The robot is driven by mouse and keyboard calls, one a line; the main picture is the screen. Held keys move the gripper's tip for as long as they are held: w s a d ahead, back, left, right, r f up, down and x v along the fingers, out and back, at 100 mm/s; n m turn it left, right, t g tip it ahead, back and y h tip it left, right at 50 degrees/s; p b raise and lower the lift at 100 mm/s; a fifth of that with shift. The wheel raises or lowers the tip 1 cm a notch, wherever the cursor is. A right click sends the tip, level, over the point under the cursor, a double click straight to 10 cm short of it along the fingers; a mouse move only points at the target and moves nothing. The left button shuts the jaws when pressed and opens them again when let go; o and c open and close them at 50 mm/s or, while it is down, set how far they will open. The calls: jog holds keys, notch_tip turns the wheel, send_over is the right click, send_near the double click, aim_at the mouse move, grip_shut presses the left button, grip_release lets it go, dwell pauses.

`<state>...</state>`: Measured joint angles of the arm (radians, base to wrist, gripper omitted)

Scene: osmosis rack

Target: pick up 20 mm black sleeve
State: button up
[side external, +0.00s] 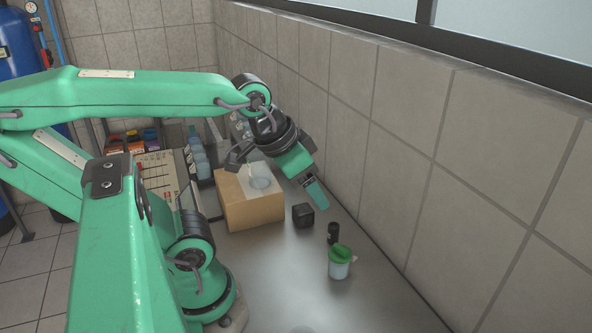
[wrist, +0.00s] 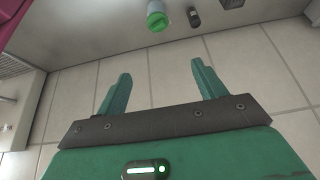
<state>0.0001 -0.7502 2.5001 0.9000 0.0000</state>
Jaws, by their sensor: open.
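The black sleeve (side external: 333,233) is a small dark cylinder. It stands upright on the grey bench, between a black cube (side external: 303,215) and a cup with a green lid (side external: 340,255). In the wrist view the sleeve (wrist: 194,17) shows near the top edge, beyond my fingertips and right of the green-lidded cup (wrist: 157,17). My gripper (side external: 318,196) is above the bench, up and left of the sleeve in the side view, and apart from it. In the wrist view my gripper (wrist: 160,68) has its two green fingers spread, with nothing between them.
A cardboard box (side external: 250,212) with a clear item on top sits left of the cube. Several bottles (side external: 198,162) stand behind it. A tiled wall (side external: 400,165) runs close along the bench's right side. The bench front (side external: 300,295) is mostly clear.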

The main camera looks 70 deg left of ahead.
jog(key=c, duration=0.4)
jog(key=shift+w, duration=0.1)
jog(key=m+g, duration=0.5)
jog(key=m, duration=0.1)
send_over(333, 226)
jog(key=f, duration=1.4)
jog(key=shift+d, duration=0.2)
jog(key=shift+w+a+f+g, duration=0.1)
jog(key=shift+a+f+g, duration=0.2)
jog(key=shift+f, duration=0.25)
jog(key=shift+f, duration=0.1)
jog(key=shift+f, duration=1.15)
